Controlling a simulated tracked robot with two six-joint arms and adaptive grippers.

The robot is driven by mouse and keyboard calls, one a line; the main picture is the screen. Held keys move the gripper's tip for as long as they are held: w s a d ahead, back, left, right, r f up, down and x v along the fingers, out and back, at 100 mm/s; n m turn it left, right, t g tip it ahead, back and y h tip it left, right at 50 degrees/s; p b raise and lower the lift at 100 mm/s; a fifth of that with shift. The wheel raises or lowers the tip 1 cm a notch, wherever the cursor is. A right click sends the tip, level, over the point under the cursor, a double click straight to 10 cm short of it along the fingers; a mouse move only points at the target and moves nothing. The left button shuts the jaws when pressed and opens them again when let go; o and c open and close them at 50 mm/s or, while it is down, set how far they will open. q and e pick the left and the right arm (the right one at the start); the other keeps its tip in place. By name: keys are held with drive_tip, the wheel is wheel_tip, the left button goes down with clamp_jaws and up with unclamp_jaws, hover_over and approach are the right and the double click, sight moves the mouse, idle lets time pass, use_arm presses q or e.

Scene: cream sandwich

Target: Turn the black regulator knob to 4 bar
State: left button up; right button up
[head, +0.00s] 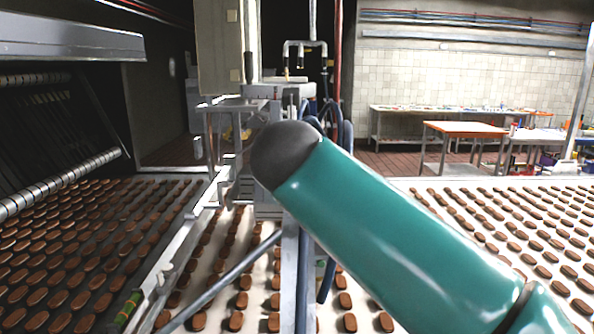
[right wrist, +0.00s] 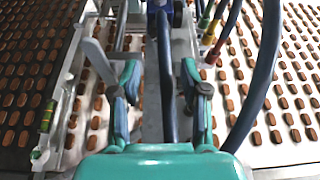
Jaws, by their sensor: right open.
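I cannot make out the black regulator knob in either view. My teal arm with its dark rounded joint covers the middle of the head view and hides part of the machine behind it. In the right wrist view my right gripper (right wrist: 160,82) points down the machine frame with its two teal and grey fingers spread apart. A dark blue hose (right wrist: 165,60) shows between the fingers; I cannot tell how far below them it lies. Nothing is gripped. My left gripper is in neither view.
Brown biscuits lie in rows on the left conveyor (head: 140,182) and the right conveyor (head: 400,184). Thick dark hoses and coloured fittings (right wrist: 210,32) stand right of the gripper. A metal rail (head: 190,240) runs beside the centre lane. An orange-topped table (head: 465,129) stands far back.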

drive_tip(key=p+x, duration=0.3)
drive_tip(key=x, duration=0.7)
drive_tip(key=shift+w+f, duration=0.25)
drive_tip(key=shift+w, duration=0.1)
clamp_jaws()
drive_tip(key=m+y, duration=0.2)
drive_tip(key=m, duration=0.1)
unclamp_jaws()
drive_tip(key=shift+d, duration=0.1)
drive_tip(key=shift+s, duration=0.1)
